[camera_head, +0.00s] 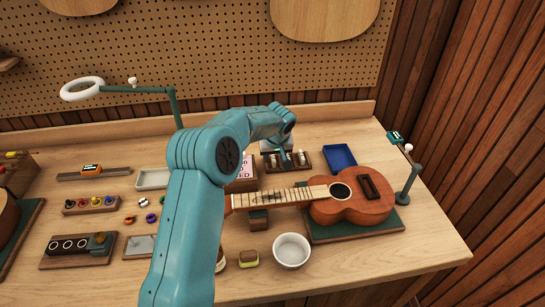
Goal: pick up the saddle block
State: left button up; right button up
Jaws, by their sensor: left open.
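A dark block (303,166) with small pale pieces standing in it lies at the back of the bench; it looks like the saddle block, but it is too small to be sure. My left arm reaches over the bench, and its open left gripper (286,161) points down at this block's left part. The fingers are small and partly blend with the block; I cannot tell whether they touch it. A grey-white object behind the wrist is mostly hidden. My right gripper is not in view.
A ukulele (352,207) lies on a green mat (385,228), its neck on a block (258,220). A blue tray (340,157) is right of the dark block. A white bowl (291,250) stands in front. A lamp (407,180) stands at right.

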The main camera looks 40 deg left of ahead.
aim_at(274, 160)
pick_arm(q)
jog(key=x, duration=0.3)
jog(key=shift+w, duration=0.25)
jog(key=shift+s+r, duration=0.15)
jog(key=shift+s, duration=0.1)
jog(key=shift+w, duration=0.25)
grip_shut()
jog(key=shift+s, duration=0.15)
